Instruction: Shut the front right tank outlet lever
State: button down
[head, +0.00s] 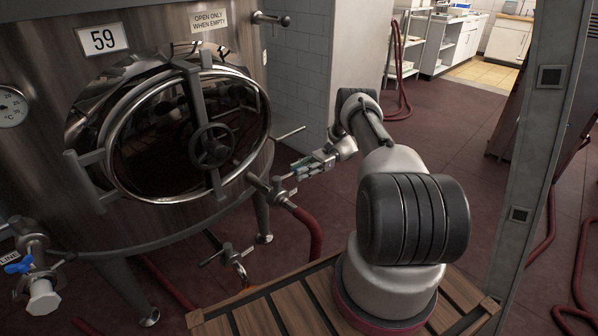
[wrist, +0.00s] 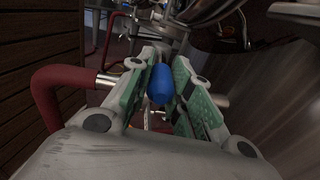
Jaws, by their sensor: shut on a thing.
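The front right tank outlet (head: 280,190) juts from the lower right of the steel tank (head: 205,45), with a red hose on its end. My gripper (head: 300,168) is at this outlet, reaching in from the right. In the wrist view, its green-padded fingers (wrist: 161,72) are closed around a blue lever handle (wrist: 160,86), which sits between them. The handle is mostly hidden by the fingers in the head view. The lever's angle to the pipe cannot be told clearly.
A red hose (head: 312,235) hangs from the outlet; in the wrist view it bends close on the left (wrist: 50,88). A lower valve (head: 228,255) sits under the tank. Another valve with a blue lever (head: 20,265) is at far left. Open floor lies behind my arm.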

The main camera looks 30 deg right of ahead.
jog(key=c, duration=1.3)
grip_release()
jog(key=shift+a, duration=0.15)
jog(key=shift+r, duration=0.15)
notch_tip(320, 180, up, 10)
jog(key=shift+f, duration=0.1)
